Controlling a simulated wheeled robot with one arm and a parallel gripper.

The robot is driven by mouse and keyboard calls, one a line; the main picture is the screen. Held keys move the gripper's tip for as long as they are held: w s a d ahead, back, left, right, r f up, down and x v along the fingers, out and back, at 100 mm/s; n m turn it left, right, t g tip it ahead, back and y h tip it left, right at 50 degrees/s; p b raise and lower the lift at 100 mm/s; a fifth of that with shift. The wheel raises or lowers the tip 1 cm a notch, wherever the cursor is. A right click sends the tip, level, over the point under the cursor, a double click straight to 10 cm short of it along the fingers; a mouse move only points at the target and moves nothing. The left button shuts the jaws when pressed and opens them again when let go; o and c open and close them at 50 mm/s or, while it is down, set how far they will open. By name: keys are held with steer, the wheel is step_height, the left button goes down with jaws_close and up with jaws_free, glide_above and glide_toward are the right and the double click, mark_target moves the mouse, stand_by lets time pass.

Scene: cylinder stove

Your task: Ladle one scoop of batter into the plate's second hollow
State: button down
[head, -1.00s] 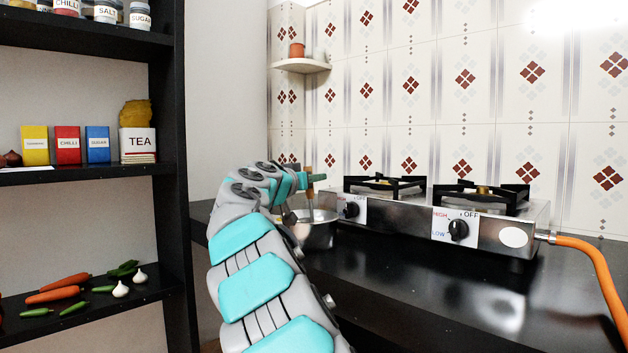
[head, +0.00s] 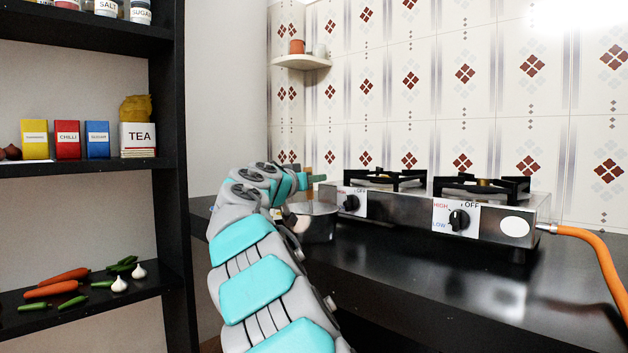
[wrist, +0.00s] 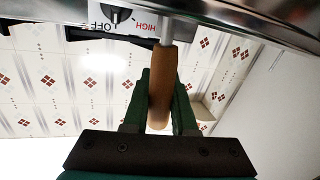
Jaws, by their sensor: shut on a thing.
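My gripper (wrist: 161,100) is shut on the wooden handle (wrist: 162,85) of a utensil, which I take to be the ladle. A metal shaft (wrist: 167,30) runs from the handle toward a shiny metal surface. The ladle's bowl is hidden. In the head view my gripper (head: 312,179) is beside the front left of the stove, above a metal pot (head: 320,226). My arm covers the pot's left part, and its contents cannot be seen. No plate with hollows and no batter can be made out.
A two-burner stove (head: 400,216) with black pan supports stands on the black counter (head: 430,285). An orange hose (head: 590,255) leaves its right end. A black shelf (head: 90,172) with boxes and vegetables stands at left. The counter's front right is clear.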

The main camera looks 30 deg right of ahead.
stand_by(0.4)
step_height(320, 180, up, 9)
steer(key=p, duration=0.5)
steer(key=shift+p, duration=0.35)
steer(key=shift+f, duration=0.15)
stand_by(0.8)
